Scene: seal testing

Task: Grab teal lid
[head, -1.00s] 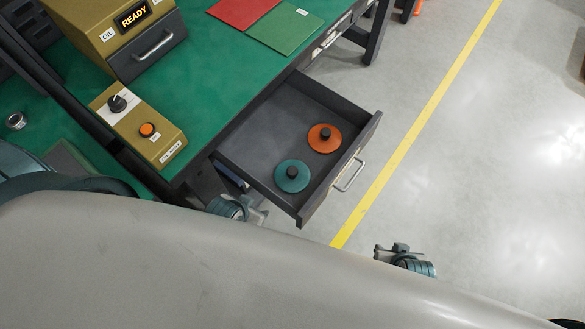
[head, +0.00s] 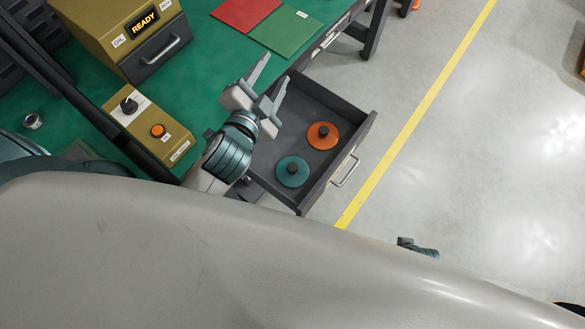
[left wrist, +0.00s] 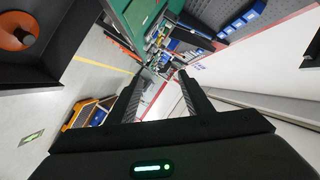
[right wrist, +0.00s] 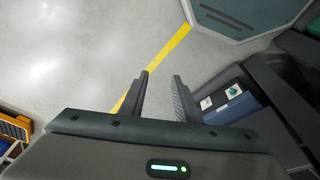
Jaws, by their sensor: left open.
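The teal lid (head: 292,171), a round disc with a dark knob, lies in the open drawer (head: 264,158) near its front left. An orange lid (head: 323,136) with a dark knob lies beside it, farther back; it also shows at the upper left of the left wrist view (left wrist: 18,32). My left gripper (head: 267,78) is open and empty, above the drawer's back left side, up and left of the teal lid. My right gripper (right wrist: 158,85) is open and empty over the floor in the right wrist view; in the head view only a part of that arm shows.
The green workbench (head: 215,75) is left of the drawer. Open floor lies to the right.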

